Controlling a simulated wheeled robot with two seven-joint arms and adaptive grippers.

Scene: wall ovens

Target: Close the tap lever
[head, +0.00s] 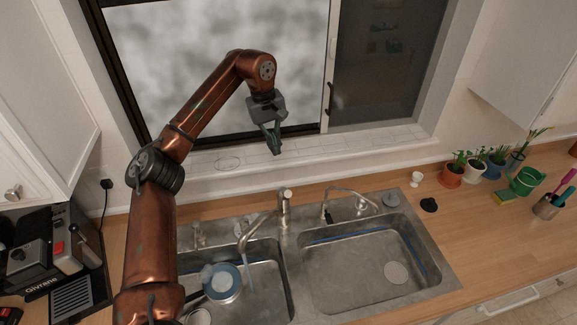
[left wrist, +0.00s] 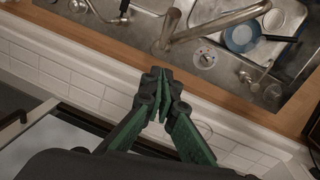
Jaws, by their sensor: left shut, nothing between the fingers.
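The metal tap (head: 284,208) stands at the back of the double sink, between the two basins. Its spout (head: 256,226) reaches left over the left basin, with a pale bluish streak below its end. The lever seems to be at the tap's top, but its exact position is hard to tell. In the left wrist view the tap (left wrist: 167,30) stands beyond the fingertips. My left gripper (head: 277,151) is shut and empty, fingers pointing down, above and behind the tap near the window sill. It also shows in the left wrist view (left wrist: 158,72), apart from the tap. My right gripper is out of view.
A thin second tap (head: 345,194) stands at the right basin. Potted plants (head: 450,175) stand on the right counter. A coffee machine (head: 50,262) is at the left. The window sill (head: 340,146) runs behind the sink.

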